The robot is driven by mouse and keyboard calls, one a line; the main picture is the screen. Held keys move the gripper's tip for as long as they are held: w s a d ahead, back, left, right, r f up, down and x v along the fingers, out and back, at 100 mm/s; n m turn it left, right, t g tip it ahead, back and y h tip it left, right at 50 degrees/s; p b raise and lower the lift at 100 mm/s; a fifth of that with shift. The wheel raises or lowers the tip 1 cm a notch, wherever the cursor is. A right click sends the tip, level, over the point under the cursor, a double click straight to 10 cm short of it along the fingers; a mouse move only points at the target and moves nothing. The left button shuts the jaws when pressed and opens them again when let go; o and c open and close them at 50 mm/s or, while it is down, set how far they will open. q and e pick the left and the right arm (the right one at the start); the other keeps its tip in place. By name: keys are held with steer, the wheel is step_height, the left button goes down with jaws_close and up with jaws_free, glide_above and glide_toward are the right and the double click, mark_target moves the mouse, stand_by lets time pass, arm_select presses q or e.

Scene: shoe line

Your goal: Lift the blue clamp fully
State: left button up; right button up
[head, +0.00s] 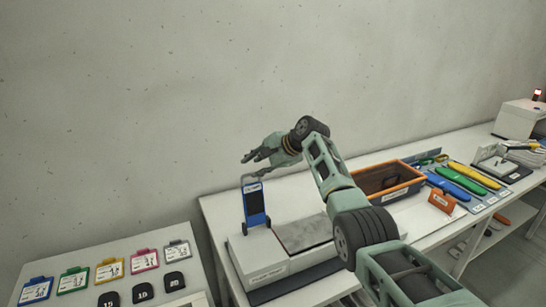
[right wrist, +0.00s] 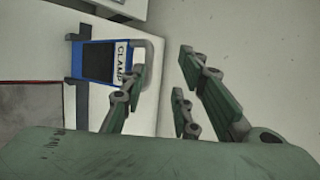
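The blue clamp (head: 256,208) stands upright on a white box-shaped station (head: 262,257), with a grey loop handle on top. In the right wrist view the clamp (right wrist: 97,62) shows its white "CLAMP" label, and its handle lies close beside or partly behind my left-hand finger. My right gripper (head: 256,155) is just above the handle in the head view. In the right wrist view its fingers (right wrist: 165,85) are spread apart, with no clear grip on the handle. Whether a finger touches the handle I cannot tell. My left gripper is not in view.
An orange-rimmed tray (head: 388,195) stands right of the station. Beyond it lie blue, green and yellow tools on a mat (head: 478,207). Several coloured tags and black labelled pieces lie on a separate table (head: 72,298) at the lower left. The wall is close behind.

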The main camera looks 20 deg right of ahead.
steer(key=v, duration=0.8)
steer(key=shift+s+d+r, duration=0.15)
steer(key=shift+s+r, duration=0.05)
steer(key=shift+s, duration=0.05)
